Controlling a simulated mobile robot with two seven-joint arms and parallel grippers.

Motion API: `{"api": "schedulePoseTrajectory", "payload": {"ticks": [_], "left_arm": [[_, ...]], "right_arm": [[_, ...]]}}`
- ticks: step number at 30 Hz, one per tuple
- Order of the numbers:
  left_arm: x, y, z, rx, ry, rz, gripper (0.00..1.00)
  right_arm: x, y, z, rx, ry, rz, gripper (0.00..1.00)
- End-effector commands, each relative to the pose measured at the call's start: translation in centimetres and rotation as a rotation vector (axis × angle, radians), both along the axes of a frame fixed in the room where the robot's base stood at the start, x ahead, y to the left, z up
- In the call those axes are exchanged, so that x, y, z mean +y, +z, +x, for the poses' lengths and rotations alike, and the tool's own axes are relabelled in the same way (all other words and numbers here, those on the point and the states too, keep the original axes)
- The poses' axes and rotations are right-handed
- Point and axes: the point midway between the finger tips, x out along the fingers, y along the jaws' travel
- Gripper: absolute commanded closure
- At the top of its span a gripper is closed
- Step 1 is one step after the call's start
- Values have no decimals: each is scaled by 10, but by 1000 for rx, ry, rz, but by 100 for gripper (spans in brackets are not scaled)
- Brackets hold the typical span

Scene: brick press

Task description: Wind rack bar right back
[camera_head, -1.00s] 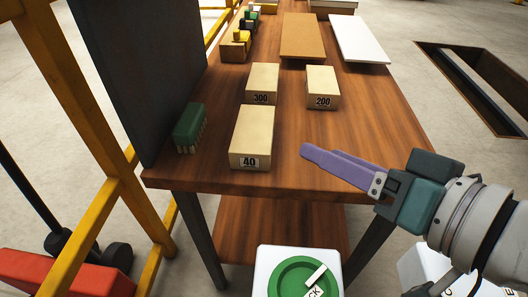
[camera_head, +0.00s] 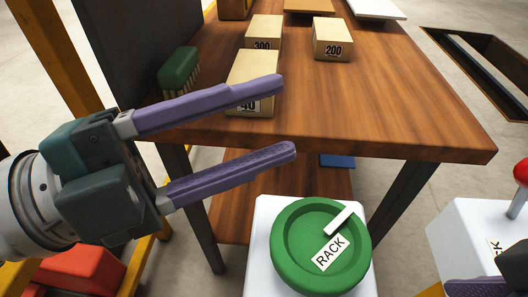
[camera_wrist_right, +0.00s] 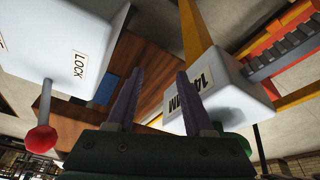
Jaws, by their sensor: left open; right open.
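A green round wheel (camera_head: 285,265) with a RACK label and a small white bar on its face sits on a white box (camera_head: 262,212) at the bottom centre of the head view. My left gripper (camera_head: 287,118) is open and empty, above and left of the wheel, its fingers pointing right in front of the table. My right gripper shows only partly at the head view's lower right edge. In the right wrist view my right gripper (camera_wrist_right: 158,76) is open with nothing between its fingers. A dark toothed bar (camera_wrist_right: 285,47) shows at that view's upper right; I cannot tell its travel.
A wooden table (camera_head: 400,115) holds blocks marked 40 (camera_head: 250,70), 300 (camera_head: 264,32) and 200 (camera_head: 333,38), and a green brush (camera_head: 178,70). A red-knobbed lever (camera_head: 521,172) stands right. The wrist view shows a LOCK box (camera_wrist_right: 85,45) and another labelled white box (camera_wrist_right: 215,85).

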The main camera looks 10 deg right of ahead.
Motion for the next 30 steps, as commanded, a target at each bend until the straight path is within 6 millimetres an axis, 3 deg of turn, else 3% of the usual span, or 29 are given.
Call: {"api": "schedulePoseTrajectory", "payload": {"ticks": [1, 3, 9, 12, 16, 24, 30], "left_arm": [[13, -33, -7, -58, -85, 31, 48], [29, -49, -20, -112, -197, 52, 48], [70, -75, -43, -180, -396, 86, 48], [77, -77, -48, -189, -436, 89, 48], [66, -74, -53, -191, -447, 85, 48], [15, -73, -66, -190, -446, 83, 48], [-11, -74, -72, -188, -443, 84, 48]], "right_arm": [[0, -28, 0, -1, 0, 0, 48], [0, -39, 0, -1, 0, 0, 48], [0, -59, 0, -1, 0, -1, 48], [0, -60, 0, -1, 0, -1, 48], [0, -55, 0, -1, 0, -1, 48], [0, -47, 0, -1, 0, -1, 48], [0, -46, 0, -1, 0, -1, 48]]}}
